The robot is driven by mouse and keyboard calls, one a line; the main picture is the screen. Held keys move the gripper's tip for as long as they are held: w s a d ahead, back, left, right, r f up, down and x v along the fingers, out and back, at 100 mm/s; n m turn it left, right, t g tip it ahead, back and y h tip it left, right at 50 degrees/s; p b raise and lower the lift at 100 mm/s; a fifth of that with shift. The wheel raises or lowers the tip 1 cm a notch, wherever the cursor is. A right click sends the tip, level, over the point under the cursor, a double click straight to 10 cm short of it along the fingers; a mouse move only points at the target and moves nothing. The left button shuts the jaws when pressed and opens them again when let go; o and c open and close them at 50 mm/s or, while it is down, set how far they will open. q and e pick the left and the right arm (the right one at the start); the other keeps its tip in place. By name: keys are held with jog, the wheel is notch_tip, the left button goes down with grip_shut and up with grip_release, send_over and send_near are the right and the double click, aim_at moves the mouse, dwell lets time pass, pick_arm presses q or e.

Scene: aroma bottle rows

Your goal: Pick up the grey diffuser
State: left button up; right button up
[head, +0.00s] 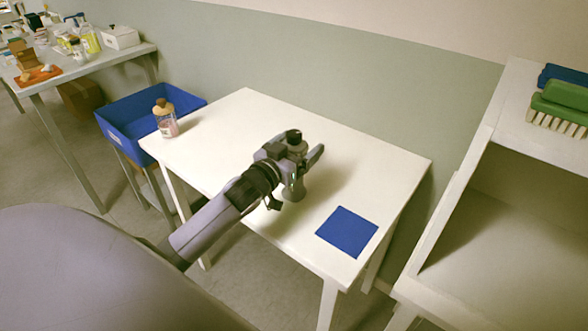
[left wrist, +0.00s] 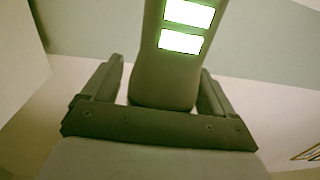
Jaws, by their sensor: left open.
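The grey diffuser (head: 293,190) stands on the white table, right of its middle, with a dark top. My left gripper (head: 300,165) is around its upper part from the near left side and hides much of it. In the left wrist view the diffuser (left wrist: 172,75) is a grey body with two bright label patches, between the two fingers of my left gripper (left wrist: 158,75). The fingers are open; a gap shows at the left finger, and contact on the right is unclear. My right gripper is not in view.
A pinkish bottle with a wooden cap (head: 165,118) stands at the table's far left corner, beside a blue bin (head: 122,125). A blue square mat (head: 347,232) lies right of the diffuser. A white shelf unit (head: 470,160) with brushes (head: 560,104) stands at right.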

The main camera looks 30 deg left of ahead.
pick_arm(q)
jog(key=c, duration=1.5)
jog(key=shift+r, duration=0.15)
